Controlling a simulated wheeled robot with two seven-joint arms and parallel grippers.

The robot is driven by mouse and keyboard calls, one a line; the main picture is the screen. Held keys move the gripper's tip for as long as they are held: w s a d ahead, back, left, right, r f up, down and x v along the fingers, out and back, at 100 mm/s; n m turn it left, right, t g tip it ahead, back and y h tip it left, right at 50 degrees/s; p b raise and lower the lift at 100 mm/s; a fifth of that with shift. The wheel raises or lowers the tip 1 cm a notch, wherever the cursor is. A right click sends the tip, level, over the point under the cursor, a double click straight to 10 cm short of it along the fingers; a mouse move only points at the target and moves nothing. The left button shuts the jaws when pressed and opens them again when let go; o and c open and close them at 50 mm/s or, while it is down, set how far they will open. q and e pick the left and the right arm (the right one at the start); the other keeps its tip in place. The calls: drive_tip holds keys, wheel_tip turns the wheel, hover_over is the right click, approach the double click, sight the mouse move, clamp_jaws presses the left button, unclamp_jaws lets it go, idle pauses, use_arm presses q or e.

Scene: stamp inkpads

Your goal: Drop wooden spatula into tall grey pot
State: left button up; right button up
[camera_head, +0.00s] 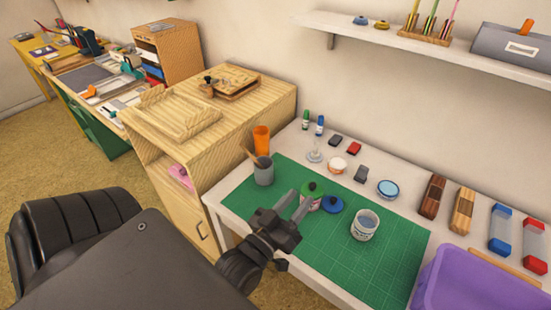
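The tall grey pot (264,174) stands upright on the back left corner of the green cutting mat. A thin wooden piece, which looks like the wooden spatula (249,152), sticks up from the pot's mouth and leans left; its lower end is hidden inside the pot. My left gripper (299,204) is over the mat, in front and to the right of the pot. Its two fingers are apart with nothing visible between them. My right gripper is out of view.
A white tub (365,226) stands to the right on the green mat (330,248). An orange cup (261,138) is behind the pot. A purple bin (470,290) is at lower right.

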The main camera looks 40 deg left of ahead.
use_arm(q)
drive_tip(key=shift+d+h, duration=0.4)
drive_tip(key=shift+d, duration=0.05)
idle(0.5)
